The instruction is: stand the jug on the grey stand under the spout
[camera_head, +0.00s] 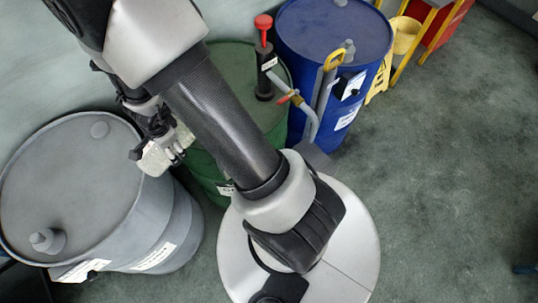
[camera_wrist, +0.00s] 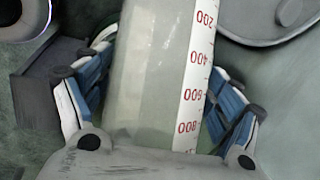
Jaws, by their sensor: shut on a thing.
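The jug (camera_head: 158,157) is a pale, see-through vessel, mostly hidden by my gripper and arm in the head view. In the wrist view the jug (camera_wrist: 150,75) shows a white scale strip with red numbers. My gripper (camera_head: 165,135) is shut on it, with a blue-padded finger on each side in the wrist view (camera_wrist: 155,105). A dark grey block, apparently the stand (camera_head: 316,158), shows partly behind my arm below the spout. A dark grey block also shows at left in the wrist view (camera_wrist: 42,85).
A grey drum (camera_head: 75,170) stands close at left. A green drum (camera_head: 228,65) carries a pump with a red handle (camera_head: 263,22). A blue drum (camera_head: 330,25) stands at right, with a yellow-handled pump (camera_head: 333,62) near its front edge. The floor at right (camera_head: 450,150) is clear.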

